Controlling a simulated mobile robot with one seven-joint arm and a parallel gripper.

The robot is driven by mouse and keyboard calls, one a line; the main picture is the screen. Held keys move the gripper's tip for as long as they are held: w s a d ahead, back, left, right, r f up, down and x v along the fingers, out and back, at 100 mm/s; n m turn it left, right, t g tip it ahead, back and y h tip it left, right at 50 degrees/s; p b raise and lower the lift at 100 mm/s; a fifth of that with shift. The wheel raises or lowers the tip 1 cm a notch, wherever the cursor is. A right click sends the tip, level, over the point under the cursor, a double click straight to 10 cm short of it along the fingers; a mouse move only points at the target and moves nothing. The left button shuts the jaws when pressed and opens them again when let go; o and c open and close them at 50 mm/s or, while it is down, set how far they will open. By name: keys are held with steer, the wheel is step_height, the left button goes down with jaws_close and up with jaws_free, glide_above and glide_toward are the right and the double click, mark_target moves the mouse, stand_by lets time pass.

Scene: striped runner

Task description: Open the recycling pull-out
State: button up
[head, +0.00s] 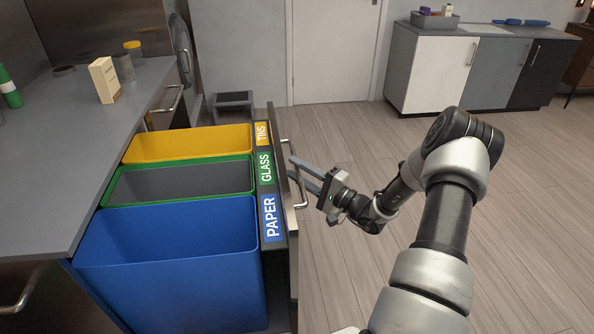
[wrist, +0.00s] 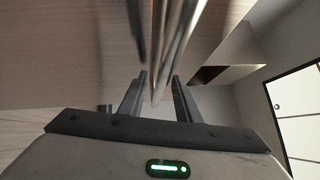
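The recycling pull-out (head: 281,245) stands far out from under the counter. Its front panel carries the labels PAPER, GLASS and TINS. In it are a blue bin (head: 190,285), a green-rimmed bin (head: 180,182) and a yellow bin (head: 190,140). The bar handle (head: 301,190) is on the panel's outer face. My gripper (head: 303,171) is at the handle, reaching in from the right. In the wrist view, my gripper (wrist: 159,76) has its two fingers apart, with the handle bar (wrist: 176,45) running between them and gaps showing on both sides.
The grey counter (head: 80,150) on the left holds a cream carton (head: 104,80), a jar (head: 133,52) and a green bottle (head: 8,88). A low cabinet (head: 430,75) stands at the back right. The wooden floor right of the pull-out is clear.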

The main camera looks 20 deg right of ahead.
steer(key=p+v, duration=0.2)
steer(key=v, duration=1.5)
steer(key=shift+s, duration=0.15)
steer(key=shift+d, duration=0.15)
